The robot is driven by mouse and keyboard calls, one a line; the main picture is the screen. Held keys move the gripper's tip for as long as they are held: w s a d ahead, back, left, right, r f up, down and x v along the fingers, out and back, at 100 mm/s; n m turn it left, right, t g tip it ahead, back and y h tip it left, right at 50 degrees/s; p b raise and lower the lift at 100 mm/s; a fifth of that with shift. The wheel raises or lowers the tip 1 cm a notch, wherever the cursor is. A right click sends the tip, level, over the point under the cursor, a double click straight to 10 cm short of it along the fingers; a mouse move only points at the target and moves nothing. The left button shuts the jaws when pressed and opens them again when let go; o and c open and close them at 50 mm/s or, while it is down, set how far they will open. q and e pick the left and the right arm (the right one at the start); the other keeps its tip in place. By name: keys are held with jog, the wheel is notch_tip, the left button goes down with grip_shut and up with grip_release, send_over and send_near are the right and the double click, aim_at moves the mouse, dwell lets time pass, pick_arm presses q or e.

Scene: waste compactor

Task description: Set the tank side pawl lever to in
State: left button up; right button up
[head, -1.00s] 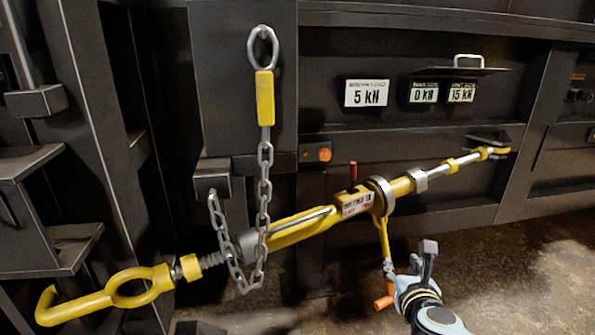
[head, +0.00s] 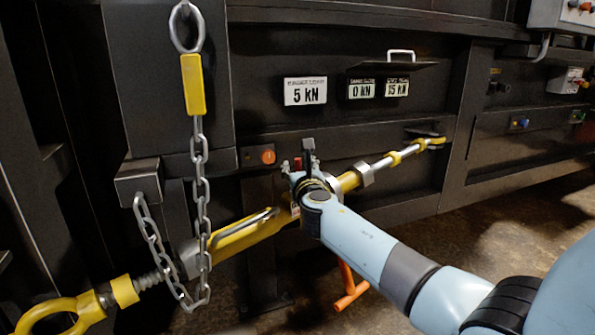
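The yellow turnbuckle-like tensioner (head: 235,240) runs slantwise across the front of the dark machine. A small red lever (head: 297,163) on its middle housing shows only in part, beside my gripper. I take it for the pawl lever; its exact tilt is hidden. My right gripper (head: 308,158) is at the housing, with its fingers up next to the red lever. I cannot tell whether it touches the lever or whether its fingers are open or shut. My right wrist and forearm hide most of the housing and its label. My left gripper is not in view.
An orange-ended handle (head: 350,294) hangs below the tensioner, behind my arm. A chain (head: 203,190) with a yellow link hangs at left. Plates (head: 305,91) reading 5 kN, 0 kN and 15 kN are above. A control box (head: 563,18) is at upper right.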

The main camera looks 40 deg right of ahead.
jog(key=shift+w+d, duration=0.15)
jog(key=shift+w, duration=0.1)
grip_shut()
dwell(0.4)
